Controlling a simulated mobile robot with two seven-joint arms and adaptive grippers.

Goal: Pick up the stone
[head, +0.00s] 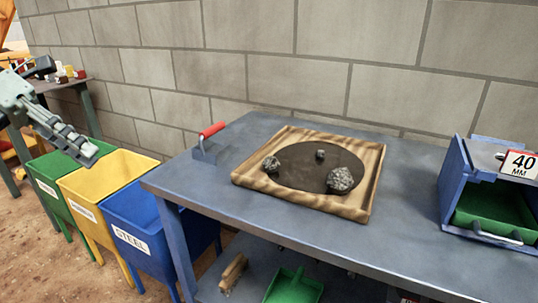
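The largest stone (341,180) is at the right, a middle-sized stone (271,164) at the left, and the smallest stone (320,154) at the back. My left gripper (84,150) is in the air at the left, over the bins and well away from the stones. Its fingers show edge-on, so I cannot tell whether they are open. Nothing shows held in it. My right gripper is out of view.
The blue-grey bench (410,205) has free room around the tray. A red-handled tool (208,145) lies at its back left. A blue machine (468,185) marked 40 MM stands right. Green (48,172), yellow (92,190) and blue (135,220) bins stand left. A block wall is behind.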

